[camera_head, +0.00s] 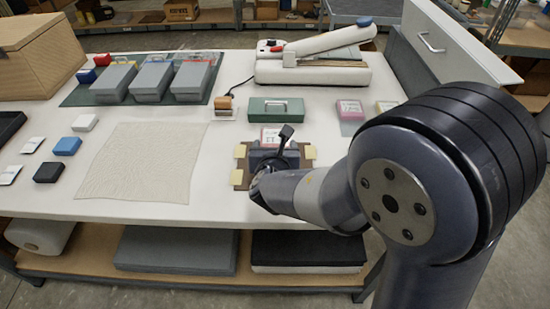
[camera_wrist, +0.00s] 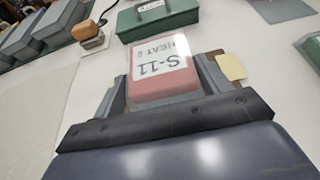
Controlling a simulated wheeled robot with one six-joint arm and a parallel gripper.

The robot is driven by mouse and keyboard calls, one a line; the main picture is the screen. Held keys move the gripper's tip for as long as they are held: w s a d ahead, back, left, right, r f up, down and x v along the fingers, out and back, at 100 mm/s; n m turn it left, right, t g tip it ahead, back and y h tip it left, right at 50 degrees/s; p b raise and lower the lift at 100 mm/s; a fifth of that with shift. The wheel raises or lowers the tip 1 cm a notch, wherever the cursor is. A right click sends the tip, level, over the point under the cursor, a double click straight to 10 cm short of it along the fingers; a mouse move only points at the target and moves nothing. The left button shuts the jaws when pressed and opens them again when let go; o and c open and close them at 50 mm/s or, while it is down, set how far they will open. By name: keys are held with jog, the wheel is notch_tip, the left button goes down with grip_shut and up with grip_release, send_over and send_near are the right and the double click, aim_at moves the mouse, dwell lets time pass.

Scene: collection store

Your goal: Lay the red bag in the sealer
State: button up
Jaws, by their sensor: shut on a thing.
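The red bag (camera_wrist: 165,85) is a clear pouch with a red block inside and a white label reading "S-11 HEAT 6". My gripper (camera_wrist: 160,92) is shut on it, with one finger at each side. In the head view the bag's label (camera_head: 271,134) shows just beyond my gripper (camera_head: 273,153), over a brown board (camera_head: 239,178) with pale yellow corner blocks. I cannot tell whether the bag touches the board. The sealer (camera_head: 312,76) is a long cream machine at the back of the table, its lever arm slanting up to the right.
A green box (camera_head: 276,110) stands between my gripper and the sealer. A small orange-topped stamp (camera_head: 224,103) is left of it. A pink bag (camera_head: 350,107) lies to the right. Grey boxes (camera_head: 152,80) stand at back left. A pale cloth (camera_head: 140,165) covers the middle left.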

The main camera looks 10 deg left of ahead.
jog(key=shift+f+b, duration=0.3)
jog(key=shift+f, duration=1.5)
jog(key=shift+f, duration=0.1)
jog(key=shift+f, duration=0.1)
jog(key=o, duration=1)
